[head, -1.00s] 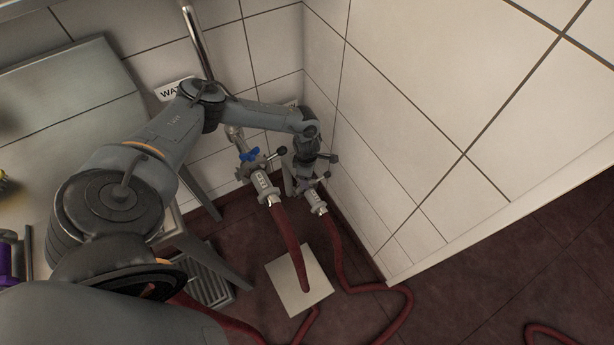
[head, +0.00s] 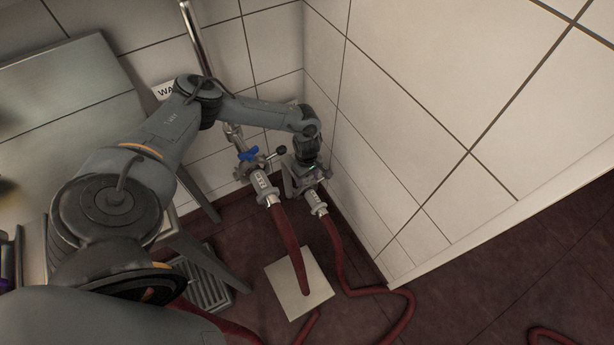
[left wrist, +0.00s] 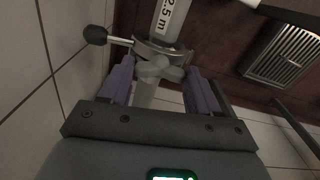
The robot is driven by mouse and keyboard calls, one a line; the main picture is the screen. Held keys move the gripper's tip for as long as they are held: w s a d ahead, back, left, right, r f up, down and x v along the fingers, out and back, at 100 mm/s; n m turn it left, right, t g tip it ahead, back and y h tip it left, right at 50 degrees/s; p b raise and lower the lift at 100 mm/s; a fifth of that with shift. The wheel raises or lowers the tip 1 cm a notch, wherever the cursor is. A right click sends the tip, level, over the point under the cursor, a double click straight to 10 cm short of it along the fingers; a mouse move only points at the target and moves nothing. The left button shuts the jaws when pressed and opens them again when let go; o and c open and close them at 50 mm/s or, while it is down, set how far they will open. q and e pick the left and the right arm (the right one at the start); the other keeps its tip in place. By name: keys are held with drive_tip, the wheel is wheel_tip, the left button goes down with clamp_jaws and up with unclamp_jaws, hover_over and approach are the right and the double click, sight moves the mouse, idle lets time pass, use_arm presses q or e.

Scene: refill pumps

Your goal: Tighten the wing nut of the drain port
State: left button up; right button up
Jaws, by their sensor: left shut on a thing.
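The drain port is the right-hand coupling low in the corner, and its hose fitting (head: 315,201) has a white label. My left gripper (head: 307,180) reaches down onto this coupling from above and hides most of its clamp. In the left wrist view, the grey wing nut (left wrist: 160,70) sits between the two purple fingers of my left gripper (left wrist: 160,84), which is shut on it. Behind it are the clamp ring (left wrist: 150,50) and a fitting marked "2.5 m" (left wrist: 168,18). A black-knobbed lever (left wrist: 97,35) sticks out to the left. My right gripper is not in view.
Close on the left stands a second coupling (head: 262,186) with a blue valve handle (head: 248,154) and a black-knobbed lever (head: 281,150). A tiled wall (head: 400,150) is close on the right. Red hoses (head: 338,255), a pale floor plate (head: 290,285) and a drain grate (head: 208,285) lie below.

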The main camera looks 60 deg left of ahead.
sight(307, 178)
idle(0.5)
use_arm(q)
drive_tip(key=o, duration=1.1)
drive_tip(key=shift+c, duration=0.2)
drive_tip(key=shift+r, duration=0.1)
drive_tip(key=shift+r+p, duration=0.35)
drive_tip(key=shift+r, duration=0.25)
wheel_tip(307, 178, up, 10)
drive_tip(key=p, duration=0.4)
drive_tip(key=shift+f, duration=0.25)
